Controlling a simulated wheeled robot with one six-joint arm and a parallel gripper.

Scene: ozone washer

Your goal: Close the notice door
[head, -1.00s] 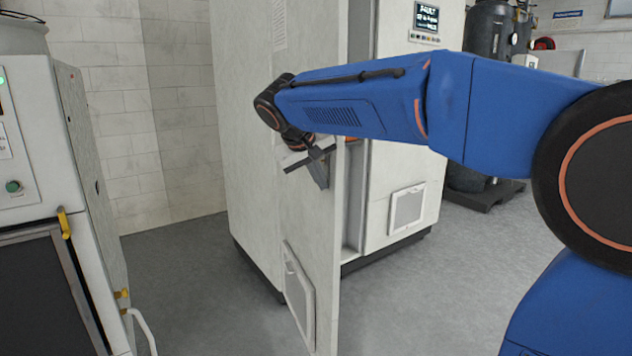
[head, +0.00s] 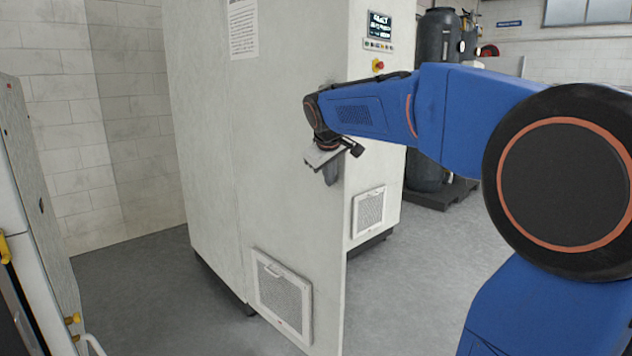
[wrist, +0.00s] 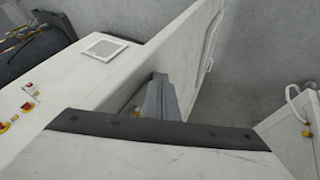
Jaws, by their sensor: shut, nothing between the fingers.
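The notice door (head: 290,205) is a tall white panel on the cabinet's front, with a louvred vent (head: 283,297) low down. It stands swung out from the cabinet, and its broad outer face shows in the head view. A printed notice (head: 243,28) is near its upper hinge side. My gripper (head: 331,176) is shut and empty, pointing down at the outer face near the free edge. In the wrist view the gripper (wrist: 162,97) is close beside the door (wrist: 185,45); I cannot tell whether they touch. The opening behind the door is hidden in the head view.
The cabinet's right front has a small vent (head: 368,211), a display (head: 380,25) and a red button (head: 378,65). Another white machine (head: 38,215) stands at the left. Dark tanks (head: 437,50) stand behind at right. Grey floor (head: 150,300) is clear between the machines.

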